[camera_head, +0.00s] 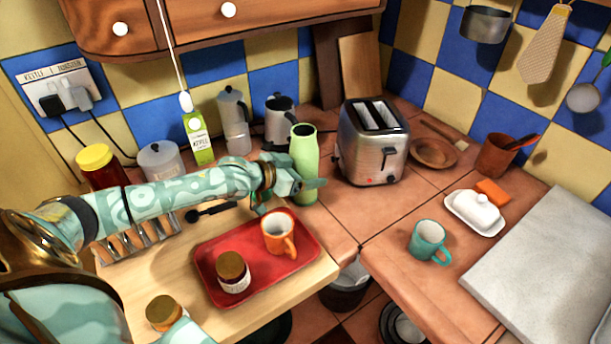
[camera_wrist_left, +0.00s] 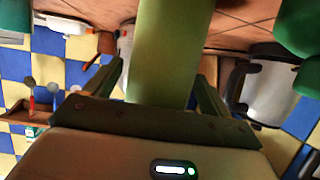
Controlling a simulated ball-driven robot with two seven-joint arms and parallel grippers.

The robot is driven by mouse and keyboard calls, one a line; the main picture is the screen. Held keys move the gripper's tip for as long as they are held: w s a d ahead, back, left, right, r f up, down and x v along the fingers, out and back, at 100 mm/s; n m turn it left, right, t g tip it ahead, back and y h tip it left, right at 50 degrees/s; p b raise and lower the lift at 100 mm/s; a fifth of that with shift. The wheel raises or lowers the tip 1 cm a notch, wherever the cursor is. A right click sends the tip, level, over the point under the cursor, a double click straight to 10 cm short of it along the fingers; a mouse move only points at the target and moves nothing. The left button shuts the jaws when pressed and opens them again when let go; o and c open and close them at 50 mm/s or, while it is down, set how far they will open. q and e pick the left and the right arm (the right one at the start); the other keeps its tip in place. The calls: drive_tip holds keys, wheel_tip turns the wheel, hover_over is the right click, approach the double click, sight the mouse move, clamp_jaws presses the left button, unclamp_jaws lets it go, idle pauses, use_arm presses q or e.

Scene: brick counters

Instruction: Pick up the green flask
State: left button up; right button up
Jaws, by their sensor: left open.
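The green flask (camera_head: 305,165) stands upright on the tiled counter, left of the toaster. My left gripper (camera_head: 312,185) is at the flask's lower body, reaching in from the left. In the left wrist view the flask (camera_wrist_left: 165,50) fills the space between the two fingers of my left gripper (camera_wrist_left: 160,80). The jaws are open, with a finger on each side of the flask. I cannot tell whether either finger touches it. The flask's lower part is partly hidden by the gripper in the head view. My right gripper is not in view.
A red tray (camera_head: 222,292) with an orange mug (camera_head: 274,232) and a jar (camera_head: 233,272) lies just below the left arm. The toaster (camera_head: 372,150) stands close right. A kettle (camera_head: 279,122) and moka pot (camera_head: 234,125) stand behind. The counter around the teal mug (camera_head: 425,240) has free room.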

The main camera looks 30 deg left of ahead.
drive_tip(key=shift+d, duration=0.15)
use_arm(q)
drive_tip(key=shift+r, duration=0.1)
drive_tip(key=shift+c, duration=1.3)
drive_tip(key=c, duration=1.1)
drive_tip(key=shift+c, duration=0.2)
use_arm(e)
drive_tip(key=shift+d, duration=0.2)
use_arm(q)
drive_tip(key=shift+r, duration=0.15)
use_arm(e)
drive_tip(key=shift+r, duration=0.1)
